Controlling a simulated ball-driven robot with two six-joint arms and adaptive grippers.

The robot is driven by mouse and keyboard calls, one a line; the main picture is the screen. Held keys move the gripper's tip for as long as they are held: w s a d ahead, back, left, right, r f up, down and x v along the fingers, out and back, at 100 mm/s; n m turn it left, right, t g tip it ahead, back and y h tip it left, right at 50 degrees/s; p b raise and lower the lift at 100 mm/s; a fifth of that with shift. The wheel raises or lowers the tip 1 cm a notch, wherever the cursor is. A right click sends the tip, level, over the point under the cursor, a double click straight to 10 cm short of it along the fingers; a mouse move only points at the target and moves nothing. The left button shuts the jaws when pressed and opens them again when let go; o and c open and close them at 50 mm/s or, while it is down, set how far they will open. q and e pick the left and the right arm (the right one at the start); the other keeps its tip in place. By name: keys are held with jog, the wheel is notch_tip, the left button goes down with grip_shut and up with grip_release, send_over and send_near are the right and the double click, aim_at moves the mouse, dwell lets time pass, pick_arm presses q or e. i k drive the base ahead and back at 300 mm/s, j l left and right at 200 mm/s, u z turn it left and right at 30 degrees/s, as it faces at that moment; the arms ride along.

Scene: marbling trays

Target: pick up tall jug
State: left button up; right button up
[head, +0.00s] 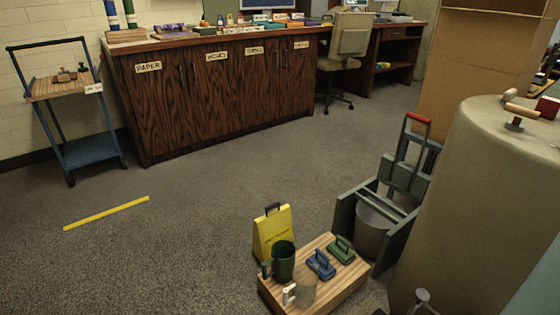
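A tall dark green cylindrical vessel (283,262), which looks like the tall jug, stands upright at the left end of a low wooden block (326,298) at the bottom middle of the head view. A small dark piece at its left side may be its handle. A greyish, see-through-looking vessel (304,291) with a pale piece at its left stands just in front of it. Neither of my grippers is in view.
A blue handled block (321,265) and a green one (341,250) sit beside the vessels. A yellow sign (272,231) stands behind. A mop-bucket-like unit (373,222) and large beige drum (480,200) crowd the right.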

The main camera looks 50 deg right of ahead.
aim_at(306, 275)
jog(key=i+j+z, duration=0.1)
jog(key=i+z, duration=0.2)
jog(key=i, duration=0.2)
jog(key=i+j+z, duration=0.25)
jog(key=i, duration=0.25)
